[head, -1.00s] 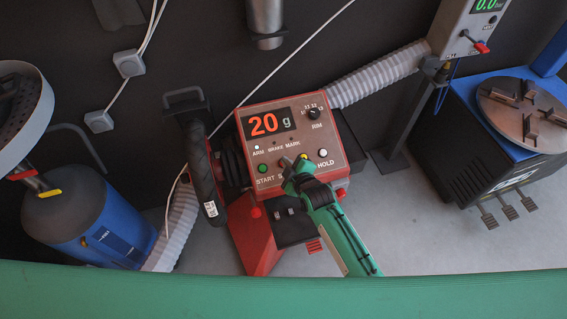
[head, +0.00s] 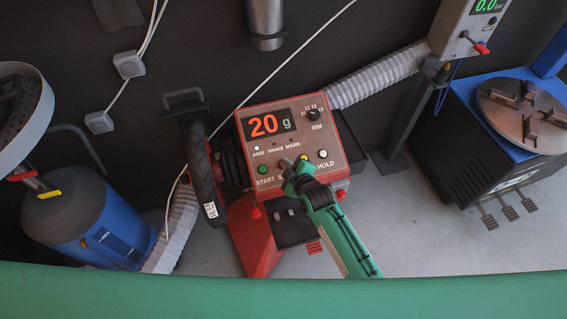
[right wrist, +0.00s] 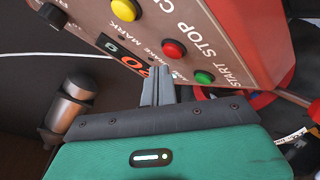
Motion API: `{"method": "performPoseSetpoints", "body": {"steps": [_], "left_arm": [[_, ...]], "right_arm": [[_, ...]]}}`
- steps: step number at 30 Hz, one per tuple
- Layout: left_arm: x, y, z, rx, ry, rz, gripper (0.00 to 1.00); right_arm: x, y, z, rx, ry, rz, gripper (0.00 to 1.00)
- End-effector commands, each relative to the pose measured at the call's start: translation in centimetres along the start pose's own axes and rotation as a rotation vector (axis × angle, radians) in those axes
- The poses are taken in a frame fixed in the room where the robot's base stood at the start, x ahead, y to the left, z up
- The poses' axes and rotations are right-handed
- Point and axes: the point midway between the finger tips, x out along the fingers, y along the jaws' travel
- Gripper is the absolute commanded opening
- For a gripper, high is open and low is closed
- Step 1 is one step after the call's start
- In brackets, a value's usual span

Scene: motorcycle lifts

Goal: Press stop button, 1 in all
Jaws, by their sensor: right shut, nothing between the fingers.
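The red balancer's control panel (head: 262,152) carries a display reading "20 g" and a row of buttons. The red stop button (right wrist: 173,48) shows whole in the right wrist view, between a green start button (right wrist: 204,77) and a yellow button (right wrist: 122,10). In the head view my right gripper (head: 287,163) hides the stop button and most of its label. My right gripper is shut and empty, its fingertips (right wrist: 158,72) close to the panel near the stop button. I cannot tell whether they touch it. My left gripper is not in view.
A black wheel (head: 203,175) is mounted at the panel's left. A blue tank (head: 80,225) stands at the left, and a blue tyre machine (head: 490,150) at the right. A grey hose (head: 375,80) runs behind the panel. Grey floor is open at the lower right.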

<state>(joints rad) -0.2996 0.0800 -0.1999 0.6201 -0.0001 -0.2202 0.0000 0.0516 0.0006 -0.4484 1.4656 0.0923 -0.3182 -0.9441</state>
Motion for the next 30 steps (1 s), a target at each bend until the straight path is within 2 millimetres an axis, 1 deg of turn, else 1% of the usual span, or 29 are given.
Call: {"method": "performPoseSetpoints", "body": {"steps": [20,30], "left_arm": [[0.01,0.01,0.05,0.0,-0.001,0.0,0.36],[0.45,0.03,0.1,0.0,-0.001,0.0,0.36]], "right_arm": [[0.01,-0.01,0.02,0.0,0.0,0.0,0.0],[0.62,-0.43,0.42,-0.001,0.001,0.0,0.0]]}}
